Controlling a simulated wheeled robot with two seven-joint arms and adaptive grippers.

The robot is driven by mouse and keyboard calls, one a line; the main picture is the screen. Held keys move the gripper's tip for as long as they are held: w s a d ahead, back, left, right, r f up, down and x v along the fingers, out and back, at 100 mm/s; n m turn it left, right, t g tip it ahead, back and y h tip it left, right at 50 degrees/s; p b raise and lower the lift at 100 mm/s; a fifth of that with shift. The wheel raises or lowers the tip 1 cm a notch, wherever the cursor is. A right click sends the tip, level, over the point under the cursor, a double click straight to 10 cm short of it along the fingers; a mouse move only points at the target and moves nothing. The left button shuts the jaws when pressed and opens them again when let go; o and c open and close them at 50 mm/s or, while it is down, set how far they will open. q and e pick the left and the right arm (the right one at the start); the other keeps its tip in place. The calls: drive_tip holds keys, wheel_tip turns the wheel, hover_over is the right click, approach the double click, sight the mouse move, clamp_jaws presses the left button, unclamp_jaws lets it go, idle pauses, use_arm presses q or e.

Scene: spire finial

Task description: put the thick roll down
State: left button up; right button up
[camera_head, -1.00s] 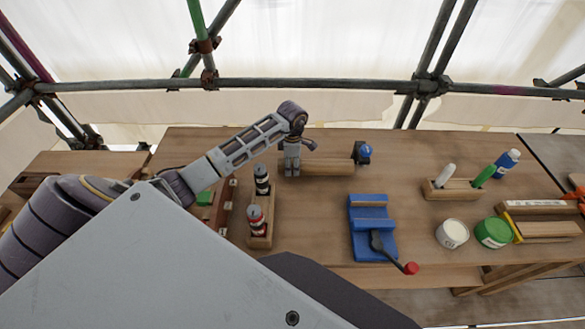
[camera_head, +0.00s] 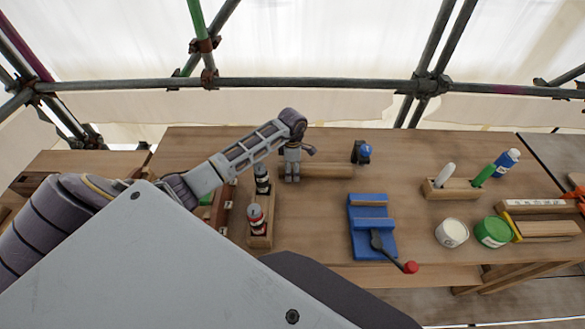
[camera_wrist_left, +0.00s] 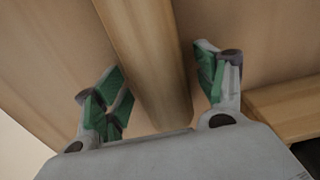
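The thick roll, a smooth light-brown wooden cylinder (camera_head: 333,170), lies lengthwise on the workbench near its back, right of my left gripper. My left gripper (camera_head: 292,176) points down at the roll's left part and hides that end. In the left wrist view the roll (camera_wrist_left: 145,50) passes between the two green-padded fingers of the left gripper (camera_wrist_left: 162,85). The fingers are spread, with a gap visible on either side of the roll. The roll appears to rest on the wooden surface, though its underside is hidden. My right gripper is not in view.
A blue-knobbed black fitting (camera_head: 362,152) stands by the roll's right end. Bare bench (camera_head: 415,160) lies right of the fitting.

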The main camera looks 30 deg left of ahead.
use_arm(q)
drive_tip(key=shift+r, duration=0.15)
wheel_tip(320, 180, up, 10)
drive_tip(key=shift+r+b, duration=0.2)
drive_tip(key=shift+b, duration=0.6)
drive_tip(key=shift+r, duration=0.75)
